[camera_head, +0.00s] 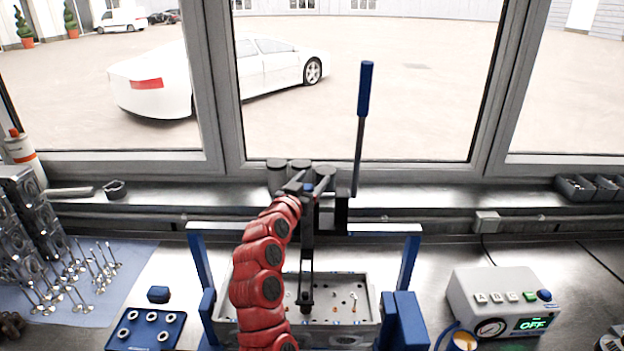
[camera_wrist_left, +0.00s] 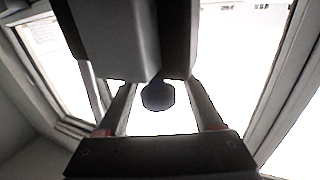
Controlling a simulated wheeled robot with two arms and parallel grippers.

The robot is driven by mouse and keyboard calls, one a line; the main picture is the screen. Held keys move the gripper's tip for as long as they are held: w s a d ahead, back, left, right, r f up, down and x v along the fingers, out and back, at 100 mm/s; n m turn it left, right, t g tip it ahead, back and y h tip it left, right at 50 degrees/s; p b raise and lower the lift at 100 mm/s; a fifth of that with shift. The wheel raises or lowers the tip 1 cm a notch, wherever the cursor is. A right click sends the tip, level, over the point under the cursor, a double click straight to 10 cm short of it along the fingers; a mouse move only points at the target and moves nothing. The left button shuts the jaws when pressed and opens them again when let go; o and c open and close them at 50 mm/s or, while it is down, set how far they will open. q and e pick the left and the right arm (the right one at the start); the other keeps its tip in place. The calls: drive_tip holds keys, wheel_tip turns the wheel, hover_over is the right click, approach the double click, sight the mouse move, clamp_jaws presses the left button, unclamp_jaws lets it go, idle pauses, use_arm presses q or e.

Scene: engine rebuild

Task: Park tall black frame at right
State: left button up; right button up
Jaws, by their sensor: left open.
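The tall black frame (camera_head: 307,244) stands upright over the metal engine part, with its foot at the part's pitted top. A black bracket (camera_head: 341,214) and a lever with a blue handle (camera_head: 365,90) rise at its right. My red left arm comes up from the bottom centre and hides part of the frame. My left gripper (camera_head: 308,186) is at the frame's top. In the left wrist view the open jaws (camera_wrist_left: 160,100) have a dark, bluish round end (camera_wrist_left: 158,96) between them; I cannot tell whether they touch it. My right gripper is not in view.
A blue stand (camera_head: 404,258) with a crossbar surrounds the metal part (camera_head: 352,293). At the right is a control box (camera_head: 505,303) reading OFF, with cables. At the left are a blue tray of rings (camera_head: 146,329) and several valves. Windows close off the back.

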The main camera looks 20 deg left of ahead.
use_arm(q)
clamp_jaws()
idle(0.3)
drive_tip(key=shift+f, duration=0.1)
idle(1.0)
